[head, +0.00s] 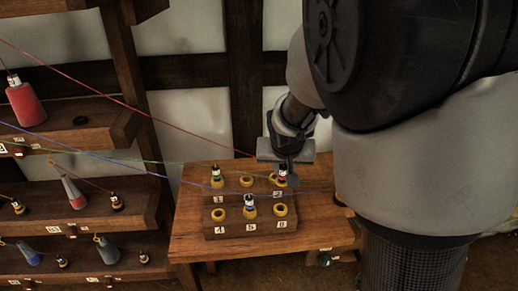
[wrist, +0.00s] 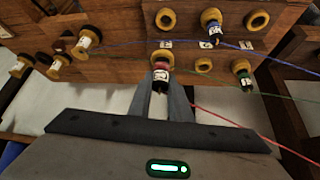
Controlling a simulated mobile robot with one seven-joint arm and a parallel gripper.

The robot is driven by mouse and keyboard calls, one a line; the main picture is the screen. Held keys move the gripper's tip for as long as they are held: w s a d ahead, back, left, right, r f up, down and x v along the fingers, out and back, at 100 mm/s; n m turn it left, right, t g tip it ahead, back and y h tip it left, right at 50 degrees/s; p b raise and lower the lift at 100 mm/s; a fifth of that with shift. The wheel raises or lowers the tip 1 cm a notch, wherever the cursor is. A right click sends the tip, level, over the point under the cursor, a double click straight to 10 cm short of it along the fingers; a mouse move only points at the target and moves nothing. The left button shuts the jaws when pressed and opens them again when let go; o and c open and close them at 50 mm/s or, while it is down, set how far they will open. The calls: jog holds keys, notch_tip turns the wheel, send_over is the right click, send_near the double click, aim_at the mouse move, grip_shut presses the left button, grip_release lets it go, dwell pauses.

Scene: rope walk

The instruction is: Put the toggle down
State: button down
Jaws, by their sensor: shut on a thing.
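A toggle with a red band and white label (head: 283,168) stands at the back right ring of a wooden block. My gripper (head: 290,178) is shut on it from behind. In the wrist view the red toggle (wrist: 160,76) is between my fingertips (wrist: 161,92), its far end at a yellow ring (wrist: 160,57). I cannot tell how deep it sits in the ring. A red line runs from it to the upper left in the head view. The block (head: 235,232) has two rows of yellow rings with number labels and stands on a wooden table (head: 190,247).
A green toggle (head: 216,173) stands in the back left ring, a blue toggle (head: 250,203) in the front middle ring. The other rings look empty. Blue and green lines cross the block. Shelves at left hold a red cone (head: 25,103), other cones and small toggles.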

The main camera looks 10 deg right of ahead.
notch_tip(320, 180, down, 9)
jog(key=shift+f+b, duration=0.1)
jog(key=shift+b, duration=0.65)
jog(key=shift+f+b, duration=0.55)
jog(key=c, duration=1.6)
grip_release()
jog(key=shift+c, duration=0.2)
jog(key=shift+r, duration=0.1)
